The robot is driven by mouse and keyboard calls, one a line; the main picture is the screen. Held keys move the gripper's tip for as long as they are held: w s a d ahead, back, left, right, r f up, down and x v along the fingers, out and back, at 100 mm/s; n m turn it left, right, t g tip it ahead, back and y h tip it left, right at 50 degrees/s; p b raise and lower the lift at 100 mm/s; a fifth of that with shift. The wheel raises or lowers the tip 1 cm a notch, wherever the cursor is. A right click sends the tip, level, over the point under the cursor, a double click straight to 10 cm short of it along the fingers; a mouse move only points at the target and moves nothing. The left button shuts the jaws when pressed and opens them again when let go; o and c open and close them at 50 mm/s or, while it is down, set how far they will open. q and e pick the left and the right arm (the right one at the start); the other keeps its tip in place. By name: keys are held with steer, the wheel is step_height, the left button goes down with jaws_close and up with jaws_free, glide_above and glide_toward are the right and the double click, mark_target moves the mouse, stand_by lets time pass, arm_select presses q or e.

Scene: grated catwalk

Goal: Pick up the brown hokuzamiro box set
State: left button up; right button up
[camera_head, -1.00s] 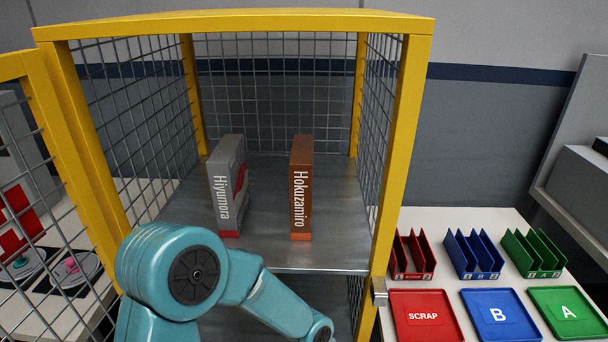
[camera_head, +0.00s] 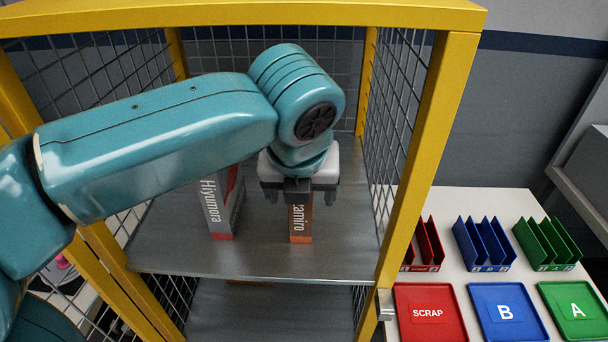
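The brown Hokuzamiro box (camera_head: 301,225) stands upright on the metal shelf of the yellow-framed cage, its upper part hidden behind my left gripper. I see no finger touching the box. My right gripper is not in view.
A grey Hiyumora box (camera_head: 222,207) stands close to the left on the same shelf (camera_head: 262,258). Yellow posts and wire mesh bound the cage. At the right, a white table holds red SCRAP (camera_head: 430,320), blue B (camera_head: 504,318) and green A (camera_head: 573,316) trays, with slotted holders behind.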

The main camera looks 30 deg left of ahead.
arm_select(q)
steer(key=w+a, duration=0.1)
steer(key=w+a+p, duration=0.1)
steer(key=w, duration=0.1)
steer(key=w+a, duration=0.1)
steer(key=w, duration=0.1)
steer(key=shift+w+r+p, duration=0.15)
steer(key=shift+w+p, duration=0.05)
steer(key=shift+p, duration=0.15)
steer(key=shift+w+a, duration=0.1)
steer(key=shift+w, duration=0.3)
steer(key=w+a+p, duration=0.2)
steer(key=w, duration=0.1)
steer(key=shift+r, duration=0.15)
steer(key=shift+w+a+f, duration=0.15)
steer(key=shift+w+f, duration=0.3)
steer(key=shift+f, duration=0.05)
steer(key=shift+s+f, duration=0.1)
steer(key=shift+f, duration=0.05)
steer(key=shift+w+f, duration=0.2)
steer(key=shift+f, duration=0.05)
steer(key=shift+s, duration=0.15)
